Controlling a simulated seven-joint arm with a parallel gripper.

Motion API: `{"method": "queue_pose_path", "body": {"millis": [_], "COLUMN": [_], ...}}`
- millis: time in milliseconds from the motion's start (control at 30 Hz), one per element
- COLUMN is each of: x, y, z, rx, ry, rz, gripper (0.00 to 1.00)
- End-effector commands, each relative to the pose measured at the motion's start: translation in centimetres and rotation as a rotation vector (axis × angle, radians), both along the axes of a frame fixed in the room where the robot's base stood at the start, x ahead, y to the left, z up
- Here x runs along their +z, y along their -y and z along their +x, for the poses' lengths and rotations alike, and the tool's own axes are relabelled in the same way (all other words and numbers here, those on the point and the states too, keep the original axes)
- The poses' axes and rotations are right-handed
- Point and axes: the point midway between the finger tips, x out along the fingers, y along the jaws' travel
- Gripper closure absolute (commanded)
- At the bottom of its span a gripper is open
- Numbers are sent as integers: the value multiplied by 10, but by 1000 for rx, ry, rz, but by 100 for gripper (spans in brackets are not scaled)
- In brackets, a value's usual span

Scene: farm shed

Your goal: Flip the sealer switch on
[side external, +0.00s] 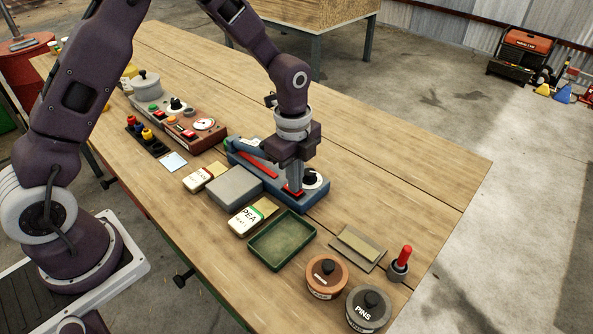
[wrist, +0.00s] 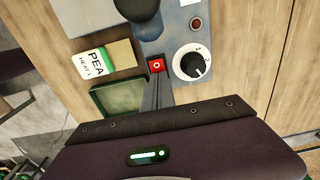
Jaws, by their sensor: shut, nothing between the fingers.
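The sealer (side external: 258,168) is a long blue-grey unit on the wooden bench, with a red strip along its top. In the wrist view, its panel (wrist: 176,20) carries a small red switch (wrist: 157,65) with a white mark, beside a white dial with a black knob (wrist: 191,63). A small dark red lamp (wrist: 196,24) sits above the dial. My gripper (wrist: 157,80) is shut and empty, its fingertips right at the near edge of the switch; I cannot tell whether they touch. In the side view, my gripper (side external: 294,192) points down at the sealer's near end.
A pea seed packet (side external: 252,216), a grey block (side external: 234,187) and a green tray (side external: 282,240) lie in front of the sealer. A red-handled tool (side external: 401,262) stands right. The bench's far right is clear.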

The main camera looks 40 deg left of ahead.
Motion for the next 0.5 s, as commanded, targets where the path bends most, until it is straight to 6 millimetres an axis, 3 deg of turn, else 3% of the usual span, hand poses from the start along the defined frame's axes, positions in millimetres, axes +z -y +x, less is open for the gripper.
{"method": "queue_pose_path", "body": {"millis": [33,233,500], "x": [-2,41,107], "y": [-14,-2,-1], "z": [-4,-1,0], "rx": [9,3,3], "ry": [-18,3,7], "rz": [22,2,-1], "gripper": [100,100,100]}}
